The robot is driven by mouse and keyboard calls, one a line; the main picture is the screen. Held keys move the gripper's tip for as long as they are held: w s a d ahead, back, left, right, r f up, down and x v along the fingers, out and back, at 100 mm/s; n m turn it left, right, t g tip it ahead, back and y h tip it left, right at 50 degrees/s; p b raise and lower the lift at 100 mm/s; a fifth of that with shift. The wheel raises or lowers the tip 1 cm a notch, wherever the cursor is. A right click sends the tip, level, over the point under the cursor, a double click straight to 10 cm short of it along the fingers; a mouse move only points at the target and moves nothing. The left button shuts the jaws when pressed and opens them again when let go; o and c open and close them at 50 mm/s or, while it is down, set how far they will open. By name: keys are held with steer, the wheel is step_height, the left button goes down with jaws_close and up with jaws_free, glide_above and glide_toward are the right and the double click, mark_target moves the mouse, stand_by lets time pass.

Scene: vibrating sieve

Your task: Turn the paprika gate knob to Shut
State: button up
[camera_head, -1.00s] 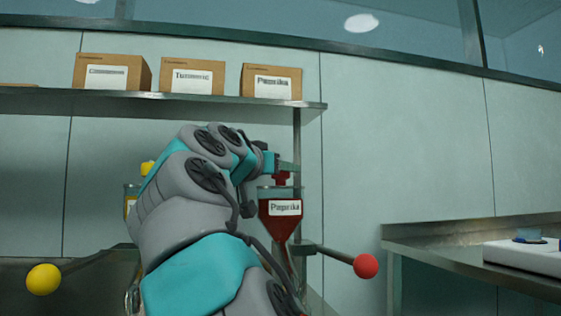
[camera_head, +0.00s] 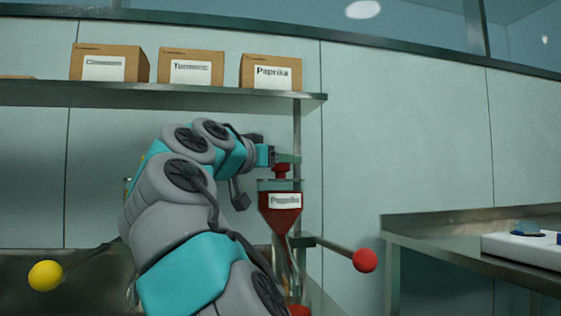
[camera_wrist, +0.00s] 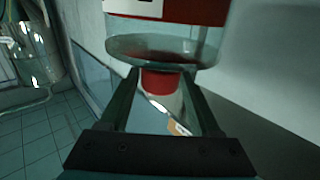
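The Paprika hopper (camera_head: 283,218) is a clear container with a white label and red contents, right of my arm in the head view. A small red knob (camera_head: 281,171) shows at its top, against my gripper (camera_head: 287,160). In the wrist view the red knob (camera_wrist: 165,82) sits between the two fingers of my gripper (camera_wrist: 160,75), beside the glass rim (camera_wrist: 165,48). The fingers lie close along both sides of it. I cannot tell whether they press on it. No Open or Shut marking is readable.
A red ball on a rod (camera_head: 365,260) sticks out right of the hopper. A yellow ball (camera_head: 45,276) is at the lower left. Labelled boxes stand on a shelf (camera_head: 200,95) above. A metal table (camera_head: 430,219) is at the right.

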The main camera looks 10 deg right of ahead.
steer(key=shift+o, duration=1)
steer(key=v, duration=0.7)
steer(key=shift+s+a, duration=0.3)
